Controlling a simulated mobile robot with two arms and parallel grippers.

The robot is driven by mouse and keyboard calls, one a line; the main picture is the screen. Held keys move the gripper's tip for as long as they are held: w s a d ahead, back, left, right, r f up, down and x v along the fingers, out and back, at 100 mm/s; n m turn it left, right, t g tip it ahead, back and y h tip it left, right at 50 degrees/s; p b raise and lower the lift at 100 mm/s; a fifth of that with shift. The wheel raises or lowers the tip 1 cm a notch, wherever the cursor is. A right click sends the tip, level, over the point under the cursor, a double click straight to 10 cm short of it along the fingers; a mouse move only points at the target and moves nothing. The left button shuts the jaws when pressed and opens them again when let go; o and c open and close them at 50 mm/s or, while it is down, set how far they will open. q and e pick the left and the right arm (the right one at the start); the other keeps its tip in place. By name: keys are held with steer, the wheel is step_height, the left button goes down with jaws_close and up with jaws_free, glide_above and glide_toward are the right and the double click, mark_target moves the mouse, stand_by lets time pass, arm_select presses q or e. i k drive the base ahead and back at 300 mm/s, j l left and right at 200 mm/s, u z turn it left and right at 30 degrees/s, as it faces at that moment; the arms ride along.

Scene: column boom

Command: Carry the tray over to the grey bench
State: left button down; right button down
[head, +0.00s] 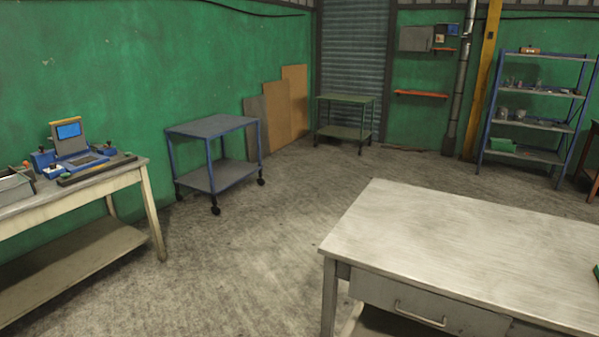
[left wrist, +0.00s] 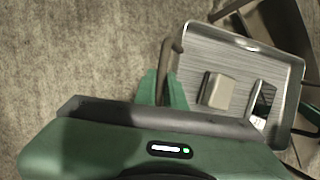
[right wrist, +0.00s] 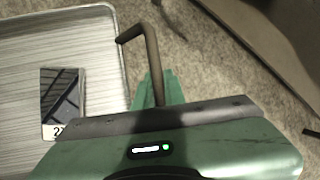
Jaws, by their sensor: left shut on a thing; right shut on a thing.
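The tray is a grey metal one with a raised rim; it shows in the left wrist view (left wrist: 225,52) and the right wrist view (right wrist: 60,40), and is out of the head view. A beige-grey block (left wrist: 217,91) and a dark-and-white card-like item (left wrist: 263,104) lie in it; the latter also shows in the right wrist view (right wrist: 62,100). My left gripper (left wrist: 163,87) is shut on one tray handle (left wrist: 173,55). My right gripper (right wrist: 160,88) is shut on the other handle (right wrist: 151,50). A grey-topped bench with a drawer (head: 450,245) stands at the right of the head view.
A workbench (head: 100,182) with a blue device (head: 75,150) stands at left. A blue-framed trolley (head: 212,128) and a small green table (head: 345,100) stand along the back. Blue shelving (head: 535,95) is at back right. The concrete floor (head: 250,235) between the benches is clear.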

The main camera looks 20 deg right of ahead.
mark_target(436, 246)
steer(key=i+j+z, duration=0.1)
steer(key=i, duration=1.25)
steer(key=i+z, duration=0.1)
steer(key=z, duration=0.9)
